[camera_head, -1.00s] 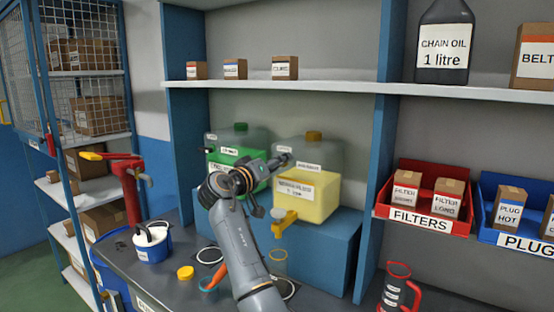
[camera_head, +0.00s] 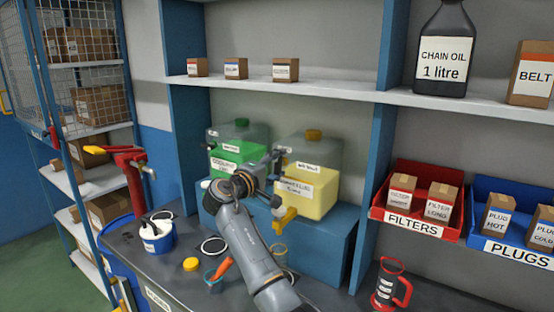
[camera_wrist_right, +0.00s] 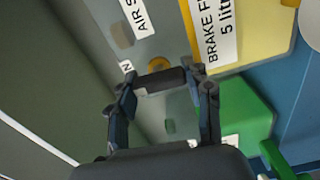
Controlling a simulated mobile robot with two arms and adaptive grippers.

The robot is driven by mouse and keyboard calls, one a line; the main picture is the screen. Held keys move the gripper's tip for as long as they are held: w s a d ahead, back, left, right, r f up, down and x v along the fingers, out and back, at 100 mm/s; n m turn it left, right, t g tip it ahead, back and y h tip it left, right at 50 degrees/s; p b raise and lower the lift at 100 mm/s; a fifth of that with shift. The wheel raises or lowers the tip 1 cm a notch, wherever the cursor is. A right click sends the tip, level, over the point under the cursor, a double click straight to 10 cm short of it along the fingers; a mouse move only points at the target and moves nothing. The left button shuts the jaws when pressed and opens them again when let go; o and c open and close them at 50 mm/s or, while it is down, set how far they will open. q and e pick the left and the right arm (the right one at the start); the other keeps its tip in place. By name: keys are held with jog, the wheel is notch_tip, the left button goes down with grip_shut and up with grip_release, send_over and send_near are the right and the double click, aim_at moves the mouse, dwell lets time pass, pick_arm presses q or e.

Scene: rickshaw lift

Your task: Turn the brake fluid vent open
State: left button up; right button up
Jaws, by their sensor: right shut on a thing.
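The brake fluid tank (camera_head: 318,196) is a translucent box with yellow fluid, a yellow cap (camera_head: 313,134) and a yellow tap (camera_head: 284,218), on the blue stand. In the wrist view its label (camera_wrist_right: 216,28) reads "BRAKE F… 5 lit…". My right gripper (camera_head: 276,161) is at the tank's upper left side. In the wrist view the right gripper (camera_wrist_right: 169,90) is shut on a dark bar, the vent handle (camera_wrist_right: 163,80), beside a yellow round part (camera_wrist_right: 159,64). A label starting "AIR S" (camera_wrist_right: 134,15) is close by; another is mostly hidden. My left gripper is not in view.
A green-filled coolant tank (camera_head: 238,150) stands close on the left. Below are a white tub (camera_head: 156,246), a yellow lid (camera_head: 190,264) and rings on the dark bench. A red-handled jug (camera_head: 388,288) is at the right, under a red filters bin (camera_head: 420,229).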

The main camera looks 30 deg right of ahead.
jog(key=shift+n, duration=0.5)
jog(key=o, duration=1.2)
jog(key=shift+a, duration=0.25)
jog(key=v, duration=1.1)
jog(key=shift+s+a, duration=0.15)
jog(key=shift+a, duration=0.05)
jog(key=shift+f, duration=0.1)
